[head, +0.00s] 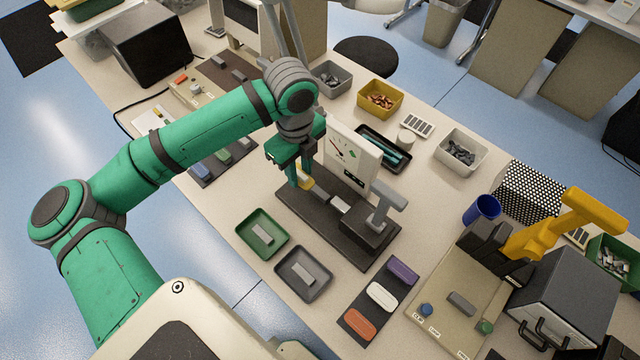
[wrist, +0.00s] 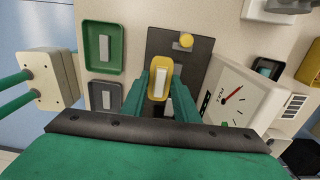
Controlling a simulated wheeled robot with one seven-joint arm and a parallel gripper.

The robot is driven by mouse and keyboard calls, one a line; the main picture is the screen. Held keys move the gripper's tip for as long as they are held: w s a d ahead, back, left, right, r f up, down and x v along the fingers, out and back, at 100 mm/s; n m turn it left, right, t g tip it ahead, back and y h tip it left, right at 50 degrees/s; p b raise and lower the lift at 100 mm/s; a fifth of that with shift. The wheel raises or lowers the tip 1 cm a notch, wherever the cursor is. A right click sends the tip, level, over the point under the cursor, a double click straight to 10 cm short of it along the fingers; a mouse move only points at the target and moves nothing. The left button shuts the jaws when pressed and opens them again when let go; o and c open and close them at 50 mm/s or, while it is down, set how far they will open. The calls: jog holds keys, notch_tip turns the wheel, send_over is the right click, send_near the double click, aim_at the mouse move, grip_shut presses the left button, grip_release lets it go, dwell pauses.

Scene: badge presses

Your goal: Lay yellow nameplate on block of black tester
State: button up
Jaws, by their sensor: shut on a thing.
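The yellow nameplate (wrist: 153,82) is pinched between the fingertips of my gripper (wrist: 161,92). A pale bar shows across its middle in the wrist view. In the head view my gripper (head: 301,180) is low over the left end of the black tester, and only a bit of the yellow nameplate (head: 306,183) shows. The black tester has a dark base (head: 318,222), a white dial panel (head: 352,152) and a grey lever (head: 385,195). A pale block (head: 341,203) sits on the base, just right of the nameplate. I cannot tell whether they touch.
A green tray (head: 245,246) and a dark grey tray (head: 290,293) stand in front of the base. A dark strip (head: 352,318) holds purple, white and orange nameplates. A second press with a yellow handle (head: 560,225) is at the right. A yellow knob (wrist: 186,40) stands on the base.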

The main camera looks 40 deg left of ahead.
send_over(320, 191)
jog(key=f, duration=0.5)
jog(key=shift+s+a+f, duration=0.1)
jog(key=shift+s, duration=0.15)
jog(key=shift+w+f, duration=0.2)
jog(key=shift+f, duration=1.55)
jog(key=shift+f, duration=0.15)
jog(key=o, duration=1.1)
notch_tip(320, 191, up, 12)
jog(key=shift+r, duration=0.2)
